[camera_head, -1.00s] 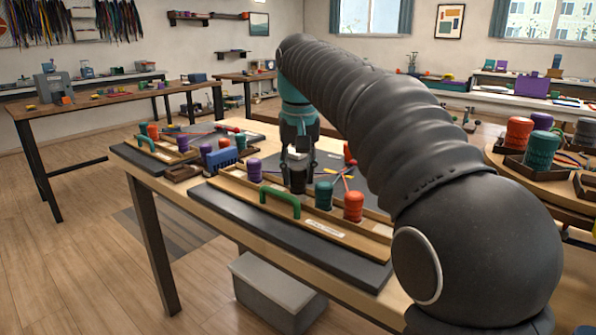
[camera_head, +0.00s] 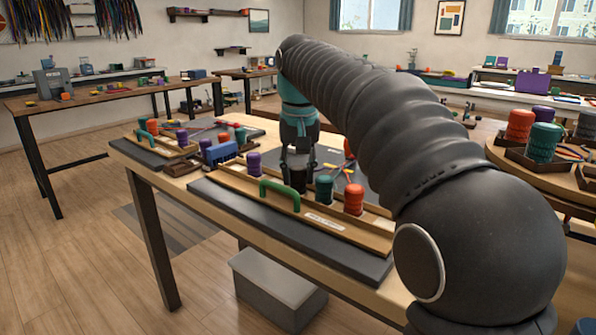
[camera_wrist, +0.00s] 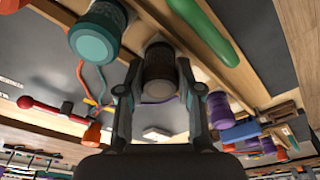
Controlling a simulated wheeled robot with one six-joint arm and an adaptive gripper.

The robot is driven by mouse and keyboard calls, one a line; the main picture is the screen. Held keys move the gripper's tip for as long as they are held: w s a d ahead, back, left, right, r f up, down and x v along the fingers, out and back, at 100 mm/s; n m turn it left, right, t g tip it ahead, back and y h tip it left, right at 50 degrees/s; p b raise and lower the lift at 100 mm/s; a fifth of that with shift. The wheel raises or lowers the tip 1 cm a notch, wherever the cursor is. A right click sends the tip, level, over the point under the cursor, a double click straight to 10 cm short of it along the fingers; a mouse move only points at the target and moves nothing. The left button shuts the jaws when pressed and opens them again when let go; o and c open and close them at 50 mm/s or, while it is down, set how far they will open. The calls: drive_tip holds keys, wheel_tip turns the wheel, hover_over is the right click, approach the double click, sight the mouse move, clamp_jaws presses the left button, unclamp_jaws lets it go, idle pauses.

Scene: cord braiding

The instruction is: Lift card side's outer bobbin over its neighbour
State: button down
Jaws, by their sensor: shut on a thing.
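My gripper (camera_head: 299,160) points down over the near braiding board and is shut on a dark bobbin (camera_wrist: 159,72). In the wrist view the dark bobbin sits between the two fingers (camera_wrist: 158,100). A teal bobbin (camera_head: 324,187) stands just to its right in the head view, with an orange-red bobbin (camera_head: 354,198) beyond that. A purple bobbin (camera_head: 254,163) stands to its left. In the wrist view the teal bobbin (camera_wrist: 93,40) is at upper left and the purple one (camera_wrist: 219,110) at right. A pale card label (camera_head: 323,220) lies on the wooden rail. I cannot tell whether the held bobbin touches the board.
A green handle (camera_head: 280,194) rises from the near rail in front of the gripper. A blue block (camera_head: 221,152) and a second board with bobbins (camera_head: 165,145) lie to the left. Coloured cords and a red stick (camera_wrist: 50,110) lie behind the bobbins.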

drive_tip(key=c, duration=0.7)
unclamp_jaws()
